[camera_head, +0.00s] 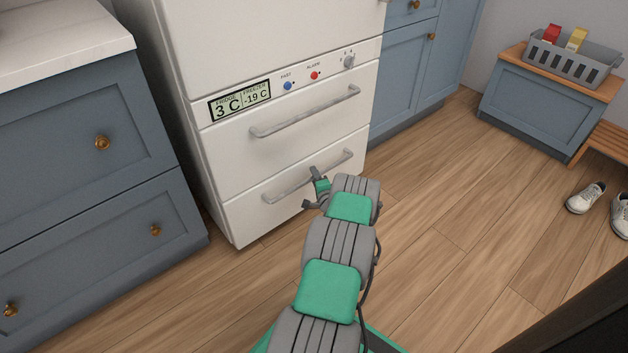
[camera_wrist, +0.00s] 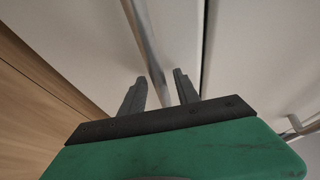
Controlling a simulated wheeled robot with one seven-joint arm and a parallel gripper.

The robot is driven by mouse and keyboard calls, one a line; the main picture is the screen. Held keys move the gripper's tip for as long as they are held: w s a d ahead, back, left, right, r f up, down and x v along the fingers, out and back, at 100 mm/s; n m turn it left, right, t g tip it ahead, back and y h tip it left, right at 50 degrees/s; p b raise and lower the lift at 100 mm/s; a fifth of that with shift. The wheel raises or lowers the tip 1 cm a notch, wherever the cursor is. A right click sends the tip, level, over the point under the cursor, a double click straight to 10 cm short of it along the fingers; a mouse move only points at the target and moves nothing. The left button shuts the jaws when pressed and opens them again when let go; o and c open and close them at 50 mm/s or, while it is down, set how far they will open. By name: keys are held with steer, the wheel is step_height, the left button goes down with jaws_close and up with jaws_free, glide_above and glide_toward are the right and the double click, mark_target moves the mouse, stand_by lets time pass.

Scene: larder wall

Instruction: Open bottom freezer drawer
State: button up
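The bottom freezer drawer (camera_head: 245,218) is the lowest white front of the fridge-freezer and looks shut, its face in line with the drawer above. Its grey bar handle (camera_head: 284,190) runs across the upper part of the front. My gripper (camera_head: 312,188) is at the middle of this handle. In the wrist view my gripper (camera_wrist: 160,88) is open, with a finger on each side of the handle bar (camera_wrist: 146,42). The bar passes between the fingers, with a gap visible on both sides. Part of the handle is hidden behind my gripper in the head view.
The upper freezer drawer (camera_head: 285,150) with its own handle (camera_head: 305,112) is shut above. Blue cabinets (camera_head: 80,215) with brass knobs stand at the left. A low blue cabinet (camera_head: 540,115) bears a grey basket (camera_head: 572,62). Shoes (camera_head: 585,198) lie right. The wooden floor (camera_head: 450,210) is clear before the drawers.

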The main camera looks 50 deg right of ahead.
steer(key=shift+w, duration=0.1)
jaws_close()
stand_by(0.3)
stand_by(1.1)
